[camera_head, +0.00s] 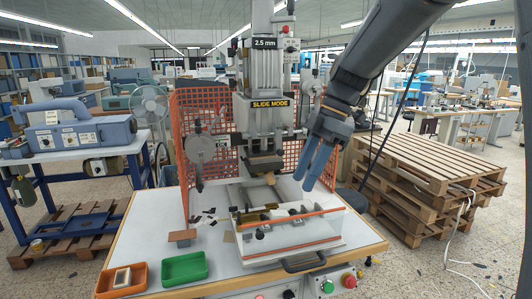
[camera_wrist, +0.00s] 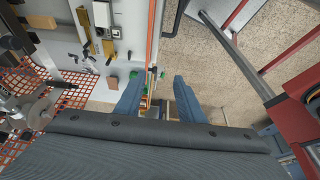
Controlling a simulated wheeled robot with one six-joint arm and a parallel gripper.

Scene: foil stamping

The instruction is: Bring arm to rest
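My gripper (camera_head: 304,183) has two blue fingers and hangs from my arm at the right side of the stamping press, pointing down above the right part of the press table. In the wrist view the fingers of my gripper (camera_wrist: 157,82) stand apart with nothing held between them. The stamping press (camera_head: 265,75) is grey, marked "SLIDE MODE" and "2.5 mm". Its slide bed (camera_head: 285,232), with an orange strip, sits below and left of the fingers. The fingers appear apart from the press.
An orange tray (camera_head: 121,280) and a green tray (camera_head: 184,268) lie at the table's front left. An orange mesh guard (camera_head: 184,120) stands behind the press. Stacked wooden pallets (camera_head: 425,185) are on the right. A blue machine (camera_head: 80,130) is on the left bench.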

